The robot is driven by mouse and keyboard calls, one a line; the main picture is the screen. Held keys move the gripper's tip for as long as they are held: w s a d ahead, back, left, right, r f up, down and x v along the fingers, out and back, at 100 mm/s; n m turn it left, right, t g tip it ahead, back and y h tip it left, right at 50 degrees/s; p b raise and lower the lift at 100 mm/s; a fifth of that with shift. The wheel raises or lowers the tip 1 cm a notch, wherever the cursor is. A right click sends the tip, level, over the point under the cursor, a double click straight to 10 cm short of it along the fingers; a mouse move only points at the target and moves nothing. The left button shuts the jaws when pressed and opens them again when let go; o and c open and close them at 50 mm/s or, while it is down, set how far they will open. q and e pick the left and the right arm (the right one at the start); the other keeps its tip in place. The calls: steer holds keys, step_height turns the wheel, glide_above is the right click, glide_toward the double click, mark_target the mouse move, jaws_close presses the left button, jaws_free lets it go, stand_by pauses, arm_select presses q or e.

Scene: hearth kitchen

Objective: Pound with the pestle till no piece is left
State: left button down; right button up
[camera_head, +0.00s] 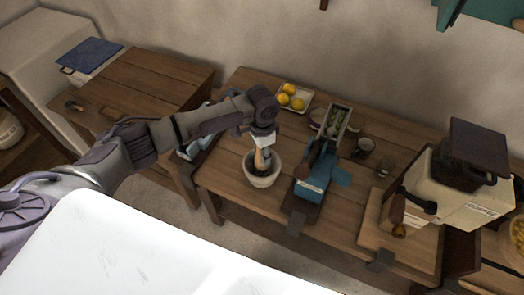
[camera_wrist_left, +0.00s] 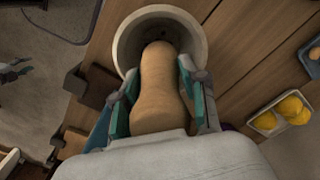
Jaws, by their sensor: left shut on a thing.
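The pestle (camera_head: 261,161) is pale wood and stands nearly upright in the mortar. My left gripper (camera_head: 261,145) is above the mortar and shut on the pestle's upper part. In the left wrist view the pestle (camera_wrist_left: 162,90) lies between the two teal-padded fingers (camera_wrist_left: 162,88). The mortar (camera_head: 262,180) is a pale bowl on the wooden table. Its rim (camera_wrist_left: 125,45) shows around the pestle's far end in the left wrist view. Some dark matter shows inside the mortar, but whether pieces are left I cannot tell. My right gripper is not in view.
Right of the mortar stands a blue device (camera_head: 312,178) with a long tray of green things (camera_head: 337,120). A plate of lemons (camera_head: 294,98) lies behind. A small cup (camera_head: 364,146) and a large cream grinder (camera_head: 455,190) stand farther right. Bare table (camera_head: 225,180) shows left of the mortar.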

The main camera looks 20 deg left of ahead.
arm_select(q)
steer(key=shift+f, duration=0.1)
steer(key=shift+f+b, duration=1.25)
steer(key=shift+f, duration=0.95)
step_height(320, 180, up, 5)
steer(key=p, duration=0.5)
steer(key=shift+f, duration=0.2)
steer(key=shift+p, duration=0.4)
